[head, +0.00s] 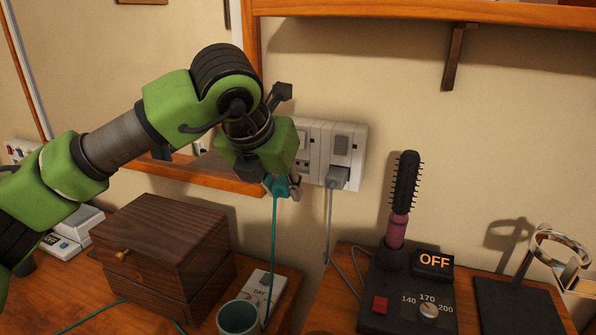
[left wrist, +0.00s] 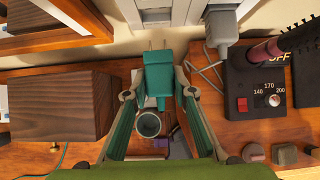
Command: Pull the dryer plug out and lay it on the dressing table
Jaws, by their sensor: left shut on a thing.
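My left gripper (head: 276,180) is shut on a teal plug (left wrist: 157,72), with one finger on each side of it. The plug's pins show in the left wrist view, pointing at the wall, with a small gap to the white socket panel (head: 314,140). In the head view the plug (head: 279,189) is mostly covered by the gripper. A teal cord (head: 273,235) hangs from it towards the wooden dressing table (head: 80,292). The dryer itself cannot be made out. My right gripper is not in view.
A grey plug (head: 338,177) sits in the right socket. A wooden box (head: 165,245), a teal cup (head: 238,318) and a small white DAY box (head: 258,284) stand below. A hot-brush base (head: 405,300) stands to the right. A shelf (head: 430,11) is above.

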